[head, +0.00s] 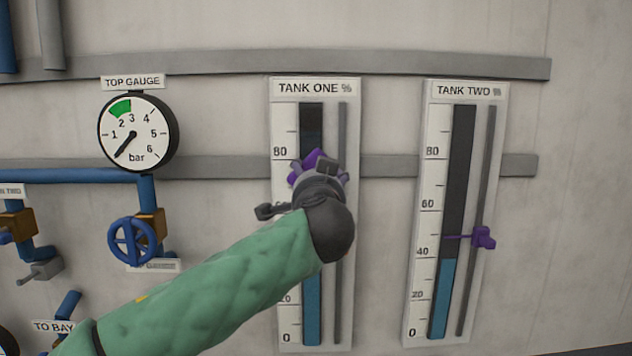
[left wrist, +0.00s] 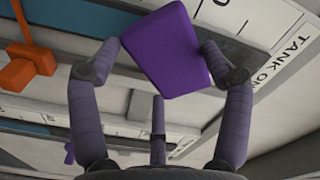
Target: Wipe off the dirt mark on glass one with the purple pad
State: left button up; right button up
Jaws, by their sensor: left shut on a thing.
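The purple pad (left wrist: 168,48) is held between the fingertips of my left gripper (head: 319,170), which is shut on it. In the head view part of the pad (head: 313,158) shows just above the gripper, in front of the TANK ONE glass (head: 311,116) near the 80 level. I cannot tell whether the pad touches the glass. The upper glass looks dark; I cannot make out a distinct dirt mark. My arm hides the middle of this glass; blue liquid shows at its bottom. My right gripper is not in view.
The TANK TWO gauge (head: 463,150) stands to the right, with a purple pointer (head: 483,237) on its rod. An orange pointer (left wrist: 30,55) shows in the left wrist view. A round TOP GAUGE (head: 136,132) and a blue handwheel (head: 132,242) are to the left.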

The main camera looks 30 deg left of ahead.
aim_at(315, 142)
pick_arm(q)
jog(key=shift+x, duration=1.25)
jog(key=shift+r, duration=0.2)
jog(key=shift+s+d+r+p, duration=0.1)
jog(key=shift+r+p, duration=0.6)
jog(key=shift+r, duration=0.75)
jog(key=shift+r+p, duration=1.85)
jog(key=shift+r, duration=2.95)
jog(key=shift+f+b, duration=6.5)
jog(key=shift+b, duration=0.35)
jog(key=shift+r+p, duration=2.8)
jog(key=shift+r, duration=0.6)
